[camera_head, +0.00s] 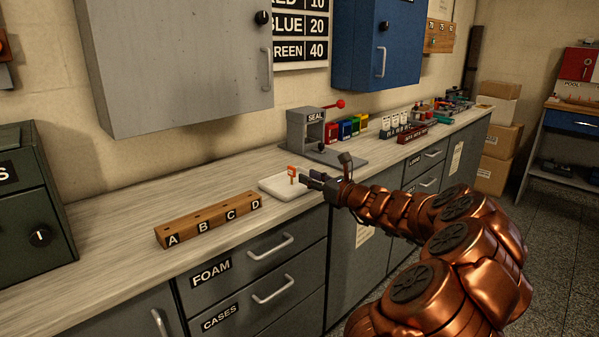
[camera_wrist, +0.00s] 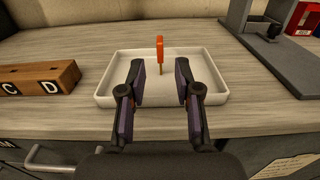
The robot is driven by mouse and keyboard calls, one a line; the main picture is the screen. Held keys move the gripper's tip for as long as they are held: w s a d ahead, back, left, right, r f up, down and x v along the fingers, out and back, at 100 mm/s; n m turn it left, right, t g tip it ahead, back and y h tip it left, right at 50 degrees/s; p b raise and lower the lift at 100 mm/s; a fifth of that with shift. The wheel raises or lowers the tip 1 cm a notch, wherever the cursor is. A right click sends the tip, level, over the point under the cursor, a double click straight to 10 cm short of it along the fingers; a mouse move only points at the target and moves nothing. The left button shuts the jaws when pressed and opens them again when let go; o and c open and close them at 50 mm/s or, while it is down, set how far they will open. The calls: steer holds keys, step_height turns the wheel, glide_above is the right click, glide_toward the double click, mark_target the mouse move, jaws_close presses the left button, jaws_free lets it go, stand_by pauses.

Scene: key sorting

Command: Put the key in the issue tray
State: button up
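The key has an orange head and a thin brass shaft (camera_wrist: 160,50). It stands upright in the white tray, its tip at or close to the tray floor; it also shows in the head view (camera_head: 292,171). The white tray (camera_wrist: 103,97) lies on the counter and also shows in the head view (camera_head: 272,190); no label on it is visible. My gripper (camera_wrist: 162,82) is open, with its two fingers apart over the near part of the tray. The key is beyond the fingertips, in line with the gap, and neither finger touches it.
A wooden block lettered A to D (camera_head: 205,221) stands left of the tray. A grey SEAL press (camera_head: 305,130) with a red-knobbed lever stands behind and right. Grey drawers (camera_head: 262,258) lie below the counter edge. The counter left of the tray is mostly clear.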

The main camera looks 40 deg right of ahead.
steer(key=shift+s, duration=2.05)
steer(key=shift+a, duration=0.1)
